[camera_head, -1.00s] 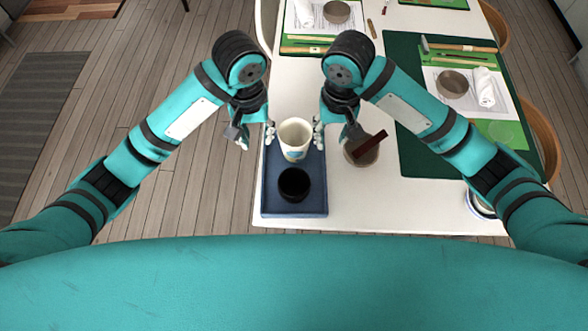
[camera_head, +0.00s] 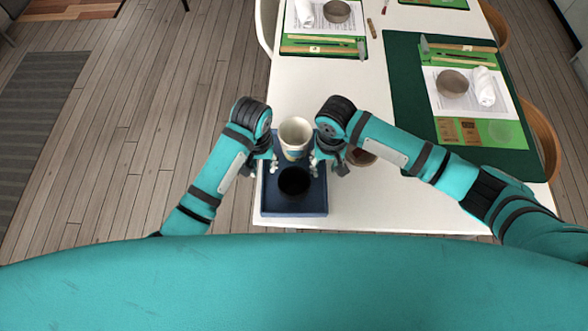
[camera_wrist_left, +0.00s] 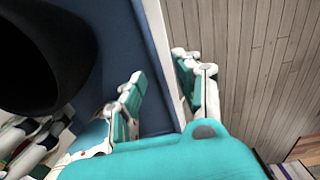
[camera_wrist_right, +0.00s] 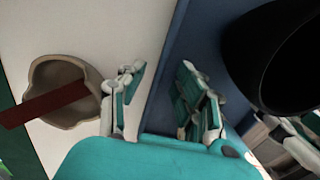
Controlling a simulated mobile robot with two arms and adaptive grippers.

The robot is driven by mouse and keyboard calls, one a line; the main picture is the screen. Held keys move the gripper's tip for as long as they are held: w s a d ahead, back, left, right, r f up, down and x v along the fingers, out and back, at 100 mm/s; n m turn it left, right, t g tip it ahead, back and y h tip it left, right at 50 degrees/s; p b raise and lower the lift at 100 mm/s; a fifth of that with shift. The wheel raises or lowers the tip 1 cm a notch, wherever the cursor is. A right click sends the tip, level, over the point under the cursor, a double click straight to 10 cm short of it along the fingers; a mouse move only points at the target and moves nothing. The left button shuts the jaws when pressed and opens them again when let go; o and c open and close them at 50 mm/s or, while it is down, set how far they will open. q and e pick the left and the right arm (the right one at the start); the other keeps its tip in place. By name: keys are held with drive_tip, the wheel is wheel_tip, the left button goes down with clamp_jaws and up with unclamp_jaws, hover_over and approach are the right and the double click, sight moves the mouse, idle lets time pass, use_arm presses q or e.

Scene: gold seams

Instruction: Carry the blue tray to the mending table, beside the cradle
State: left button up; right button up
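The blue tray (camera_head: 294,212) lies on the near left corner of the white table (camera_head: 400,212). It bears a white cup (camera_head: 295,136) and a black cup (camera_head: 294,183). My left gripper (camera_head: 264,164) is at the tray's left edge. In the left wrist view its open fingers (camera_wrist_left: 160,95) stand on either side of the tray's wall. My right gripper (camera_head: 325,164) is at the right edge, its open fingers (camera_wrist_right: 163,90) also straddling the wall in the right wrist view. Contact with the tray cannot be told. I cannot make out a cradle.
A grey-brown bowl (camera_wrist_right: 62,75) with a dark red bar (camera_wrist_right: 45,104) across it stands just right of the tray. Green mats (camera_head: 415,110) with papers, bowls and tools lie further back. Chairs (camera_head: 540,135) stand along the right side. Wooden floor is clear at left.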

use_arm(q)
drive_tip(key=shift+f, duration=0.35)
use_arm(e)
drive_tip(key=shift+f, duration=0.35)
use_arm(q)
drive_tip(key=c, duration=0.7)
use_arm(e)
drive_tip(key=c, duration=0.7)
